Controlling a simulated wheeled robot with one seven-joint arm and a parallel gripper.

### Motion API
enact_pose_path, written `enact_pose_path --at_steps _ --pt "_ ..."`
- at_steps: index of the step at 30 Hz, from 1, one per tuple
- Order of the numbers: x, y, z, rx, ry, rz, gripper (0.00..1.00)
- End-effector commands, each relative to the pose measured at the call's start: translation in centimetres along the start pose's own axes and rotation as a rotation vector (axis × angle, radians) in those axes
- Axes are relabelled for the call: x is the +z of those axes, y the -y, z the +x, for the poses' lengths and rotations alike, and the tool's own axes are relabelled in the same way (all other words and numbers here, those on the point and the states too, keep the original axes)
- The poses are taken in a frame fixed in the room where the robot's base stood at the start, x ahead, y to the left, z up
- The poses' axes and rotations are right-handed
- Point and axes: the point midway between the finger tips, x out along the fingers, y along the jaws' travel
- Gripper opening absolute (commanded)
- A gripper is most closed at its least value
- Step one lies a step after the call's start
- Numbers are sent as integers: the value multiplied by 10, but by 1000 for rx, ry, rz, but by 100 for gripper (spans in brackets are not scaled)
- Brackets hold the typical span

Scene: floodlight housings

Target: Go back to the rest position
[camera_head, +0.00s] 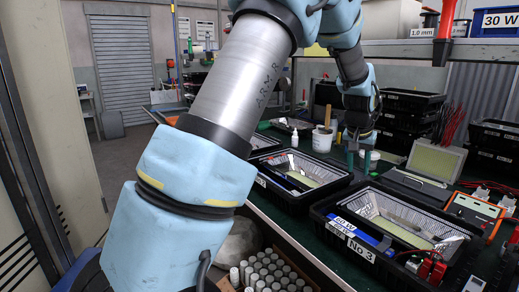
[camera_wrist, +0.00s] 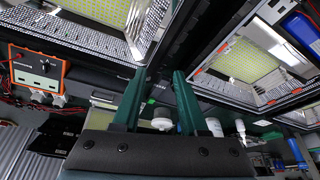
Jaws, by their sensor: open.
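My gripper (camera_head: 358,160) hangs from my raised arm over the back of the bench, beyond the No 3 crate in the head view. In the wrist view its two green fingers (camera_wrist: 160,75) stand apart with nothing between them. The black No 3 crate (camera_head: 350,241) holds a floodlight housing (camera_head: 402,227) with a reflective lining and a pale panel. A second crate (camera_head: 287,202) to its left holds another housing (camera_head: 314,175). In the wrist view one housing (camera_wrist: 100,12) shows at the upper left and one (camera_wrist: 245,65) at the right.
An orange tester (camera_head: 472,210) and red clips lie right of the No 3 crate. A laptop-like device (camera_head: 435,160) stands open behind it. A white tub (camera_head: 322,140) with a brush and a white bottle (camera_head: 294,137) stand near my gripper. Stacked black crates (camera_head: 408,115) and a shelf (camera_head: 400,48) are behind.

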Motion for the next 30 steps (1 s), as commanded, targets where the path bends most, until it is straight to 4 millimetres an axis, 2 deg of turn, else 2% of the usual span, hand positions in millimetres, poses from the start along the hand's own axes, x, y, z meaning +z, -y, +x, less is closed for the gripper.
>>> enact_pose_path --at_steps 1,3,5,6,8,9,12,15,18,21,24,30 --pt "18 34 -14 -18 18 -48 42" --pt "49 73 -28 -38 45 -108 42" --pt "78 103 -41 -56 66 -161 42" --pt "99 122 -50 -67 81 -197 42" --pt "134 146 -64 -83 106 -251 42" --pt "158 159 -73 -92 121 -286 42" --pt "218 184 -96 -114 158 -373 42" --pt "270 195 -113 -130 190 -447 42" --pt "309 197 -125 -140 213 -499 42" --pt "331 197 -130 -145 228 -529 42" --pt "339 196 -132 -146 233 -539 42" --pt "339 196 -132 -146 233 -538 42"
